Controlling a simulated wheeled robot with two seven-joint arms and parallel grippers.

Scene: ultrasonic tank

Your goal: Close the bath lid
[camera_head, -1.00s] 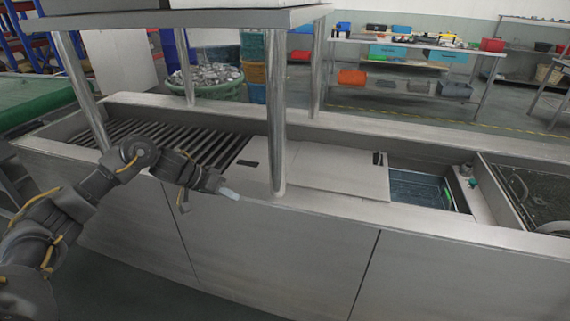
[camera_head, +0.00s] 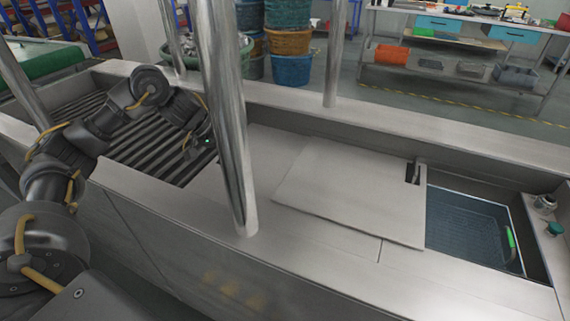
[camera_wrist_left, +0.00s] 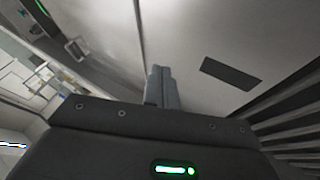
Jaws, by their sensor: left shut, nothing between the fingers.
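The bath lid (camera_head: 350,190) is a flat grey sliding plate with a dark handle slot (camera_head: 412,172) near its right end. It lies left of the bath opening (camera_head: 465,225), which is uncovered and shows a blue-grey mesh basket and a green handle. In the left wrist view the lid (camera_wrist_left: 105,35) is at upper left, with its slot (camera_wrist_left: 75,48) farther left. My left gripper (camera_wrist_left: 162,72) is shut and empty, apart from the slot. In the head view its wrist is over the rollers, left of the lid; its fingers appear hidden by a metal post. My right gripper is not in view.
A roller rack (camera_head: 140,135) is at left. A small jar (camera_head: 544,204) and green cap (camera_head: 555,229) sit right of the bath. The lid's top is clear.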

